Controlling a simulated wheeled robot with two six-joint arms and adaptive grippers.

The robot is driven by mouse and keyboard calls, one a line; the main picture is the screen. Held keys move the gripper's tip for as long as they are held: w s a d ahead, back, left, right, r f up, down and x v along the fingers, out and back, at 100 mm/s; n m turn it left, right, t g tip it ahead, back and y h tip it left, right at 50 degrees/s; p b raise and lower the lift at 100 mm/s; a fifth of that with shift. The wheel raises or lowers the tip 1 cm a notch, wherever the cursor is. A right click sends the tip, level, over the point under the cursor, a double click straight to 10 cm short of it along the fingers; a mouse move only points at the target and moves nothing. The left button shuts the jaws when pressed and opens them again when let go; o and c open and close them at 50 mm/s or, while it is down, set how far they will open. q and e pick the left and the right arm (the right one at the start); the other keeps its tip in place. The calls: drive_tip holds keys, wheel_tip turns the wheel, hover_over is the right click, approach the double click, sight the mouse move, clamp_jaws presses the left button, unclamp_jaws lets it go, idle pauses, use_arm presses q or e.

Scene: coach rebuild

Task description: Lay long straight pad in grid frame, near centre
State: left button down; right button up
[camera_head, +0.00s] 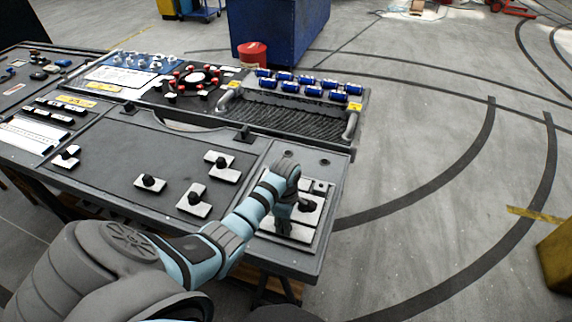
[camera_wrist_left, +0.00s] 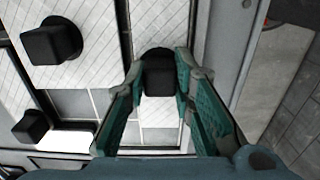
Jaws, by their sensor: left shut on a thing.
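My left gripper (camera_head: 283,219) is over the grid frame (camera_head: 318,241) at the table's right end, fingers pointing down. In the left wrist view its green-padded fingers (camera_wrist_left: 160,92) are shut on the black knob of a long straight white pad (camera_wrist_left: 159,30). The pad lies in line with the frame's long side; whether it rests on the frame floor or just above cannot be told. Another white pad (camera_wrist_left: 95,22) with a black knob lies beside it on the left. A further knob (camera_wrist_left: 30,126) shows lower left. My right gripper is not in view.
Several loose white pads with black knobs lie on the dark board, such as an L-shaped one (camera_head: 187,208) and a small one (camera_head: 150,188). A tray of blue cylinders (camera_head: 292,116) stands behind. A red tub (camera_head: 252,55) is at the back.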

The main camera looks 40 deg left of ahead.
use_arm(q)
drive_tip(key=c, duration=1.3)
unclamp_jaws()
drive_tip(key=shift+r, duration=1)
drive_tip(key=o, duration=0.4)
